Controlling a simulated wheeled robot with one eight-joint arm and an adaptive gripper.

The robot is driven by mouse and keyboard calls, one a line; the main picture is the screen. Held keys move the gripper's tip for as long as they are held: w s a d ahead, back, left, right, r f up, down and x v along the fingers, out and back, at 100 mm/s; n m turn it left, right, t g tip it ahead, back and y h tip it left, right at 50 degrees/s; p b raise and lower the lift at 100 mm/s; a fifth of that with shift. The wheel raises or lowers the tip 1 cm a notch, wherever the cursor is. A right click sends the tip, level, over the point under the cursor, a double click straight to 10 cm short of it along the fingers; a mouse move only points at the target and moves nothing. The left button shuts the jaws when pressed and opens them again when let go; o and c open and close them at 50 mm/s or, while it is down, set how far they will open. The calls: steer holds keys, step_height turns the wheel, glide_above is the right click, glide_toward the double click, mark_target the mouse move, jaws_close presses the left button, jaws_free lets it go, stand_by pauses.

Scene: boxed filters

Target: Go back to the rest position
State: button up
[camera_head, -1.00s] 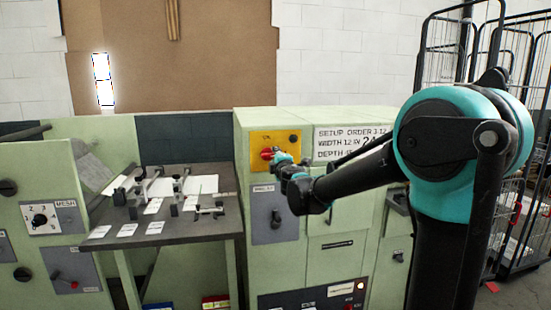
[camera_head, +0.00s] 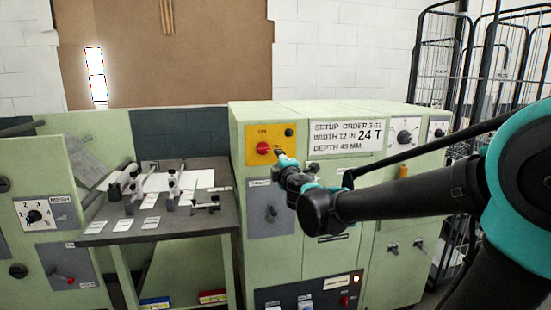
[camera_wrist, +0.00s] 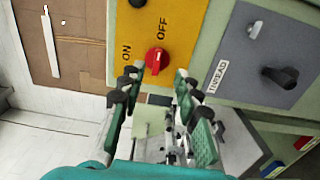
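My gripper (camera_head: 281,156) is at the end of my arm, in front of the green machine cabinet (camera_head: 236,113) and close to the yellow switch panel (camera_head: 282,132). The panel carries a red rotary knob (camera_head: 263,148). In the wrist view my gripper (camera_wrist: 155,80) has its two fingers spread apart with nothing between them. The red knob (camera_wrist: 157,60) shows just beyond the fingertips there, near the OFF lettering. I cannot tell how far the fingertips are from the knob.
A grey table (camera_head: 155,237) with gauges and paper labels stands left of the cabinet. A sign (camera_head: 346,138) and dials (camera_head: 404,136) are on the cabinet's right part. Black wire cages (camera_head: 455,60) stand at the back right. A mesh selector panel (camera_head: 47,213) is at the left.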

steer(key=shift+s+d, duration=0.15)
steer(key=shift+s, duration=0.2)
steer(key=shift+d, duration=0.1)
steer(key=s+d+f+m+g+h, duration=0.2)
steer(key=s+d+f+m+h, duration=0.15)
steer(key=d+f+m, duration=0.55)
steer(key=s+d+f+m+g+h, duration=0.2)
steer(key=d+f+m+h, duration=0.25)
steer(key=d, duration=0.85)
steer(key=s+d+f+m+g, duration=0.4)
steer(key=s+f+m+g, duration=0.15)
steer(key=s+f, duration=0.65)
steer(key=s+a+f+m+g+y, duration=0.2)
steer(key=s+a+f+g+y, duration=0.1)
steer(key=s+f, duration=0.5)
steer(key=shift+s+f+g, duration=0.25)
steer(key=shift+s+g, duration=0.1)
steer(key=shift+s, duration=0.3)
